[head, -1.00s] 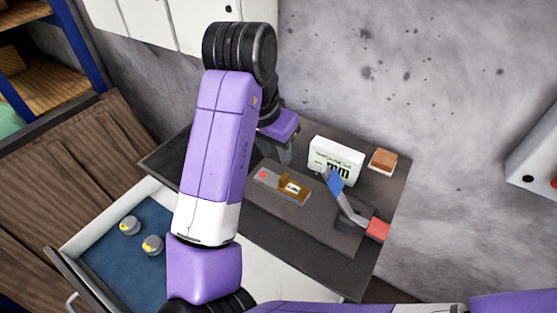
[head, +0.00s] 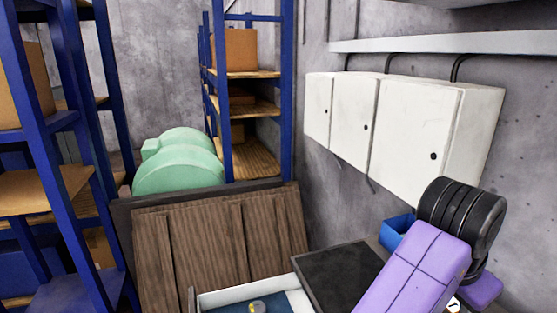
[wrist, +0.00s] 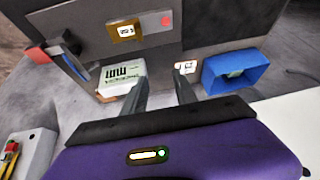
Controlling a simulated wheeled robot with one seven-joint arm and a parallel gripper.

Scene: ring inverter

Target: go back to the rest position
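My gripper (wrist: 160,95) shows in the wrist view with its two dark fingers apart and nothing between them. It is above the dark work table (wrist: 205,30), whose top also shows in the head view (head: 340,272). In the head view my purple arm covers the lower right, and the gripper's fingers are out of sight. In the wrist view a white box with green print (wrist: 122,76) lies just left of the fingers. A grey plate with a brown labelled part and red button (wrist: 145,25) lies beyond.
A blue bin (wrist: 235,72) stands right of the fingers; it also shows in the head view (head: 396,230). A lever with a red end (wrist: 38,54) is at the left. An open drawer (head: 215,302) juts out at the bottom. White wall cabinets (head: 410,125) hang above the table.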

